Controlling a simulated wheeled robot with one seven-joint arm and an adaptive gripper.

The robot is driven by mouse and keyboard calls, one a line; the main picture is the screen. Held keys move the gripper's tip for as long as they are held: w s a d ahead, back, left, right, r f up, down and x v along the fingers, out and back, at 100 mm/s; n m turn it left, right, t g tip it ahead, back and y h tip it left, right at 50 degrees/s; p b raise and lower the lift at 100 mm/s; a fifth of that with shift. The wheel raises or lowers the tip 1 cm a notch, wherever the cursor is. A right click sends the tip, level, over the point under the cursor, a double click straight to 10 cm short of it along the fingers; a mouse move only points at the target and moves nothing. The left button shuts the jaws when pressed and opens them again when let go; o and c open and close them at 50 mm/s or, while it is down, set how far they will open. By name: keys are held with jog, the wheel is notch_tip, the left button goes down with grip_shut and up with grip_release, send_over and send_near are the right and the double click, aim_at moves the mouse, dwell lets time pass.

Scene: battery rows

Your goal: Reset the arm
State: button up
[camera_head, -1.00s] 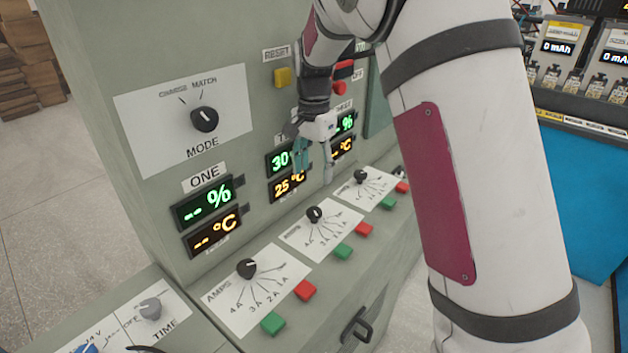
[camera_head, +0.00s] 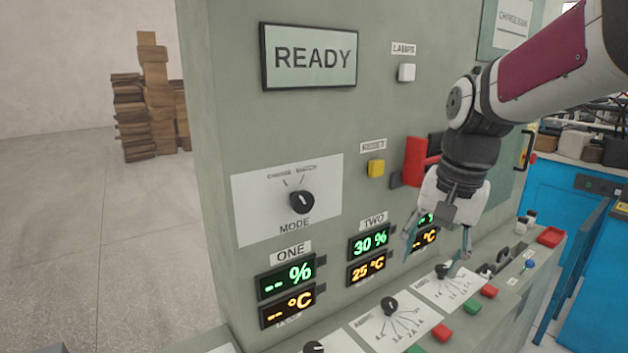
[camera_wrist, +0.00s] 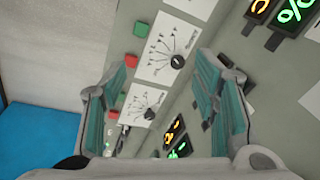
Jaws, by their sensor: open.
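My gripper (camera_head: 438,243) hangs at the end of my arm in front of the grey charger panel (camera_head: 225,190). It points down, with its fingers spread and nothing between them. In the head view it partly covers the third pair of displays (camera_head: 426,237). In the wrist view the two teal-padded fingers (camera_wrist: 168,98) stand wide apart, with panel dials, buttons and lit displays seen beyond them. No contact with the panel shows.
The panel carries a READY sign (camera_head: 309,57), a mode knob (camera_head: 302,202), a yellow button (camera_head: 376,168) and a red lever (camera_head: 415,160). Dials and buttons line the sloped ledge below. Blue cabinets (camera_head: 563,200) stand right, stacked wood (camera_head: 158,100) back left. Floor at left is clear.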

jog(key=s+n+t+p, duration=0.1)
jog(key=s+n, duration=0.5)
jog(key=s, duration=1.5)
jog(key=shift+s+r+n+t+h+p, duration=0.3)
jog(key=shift+r+n+t+h, duration=0.15)
jog(key=shift+t, duration=0.35)
jog(key=shift+d, duration=0.1)
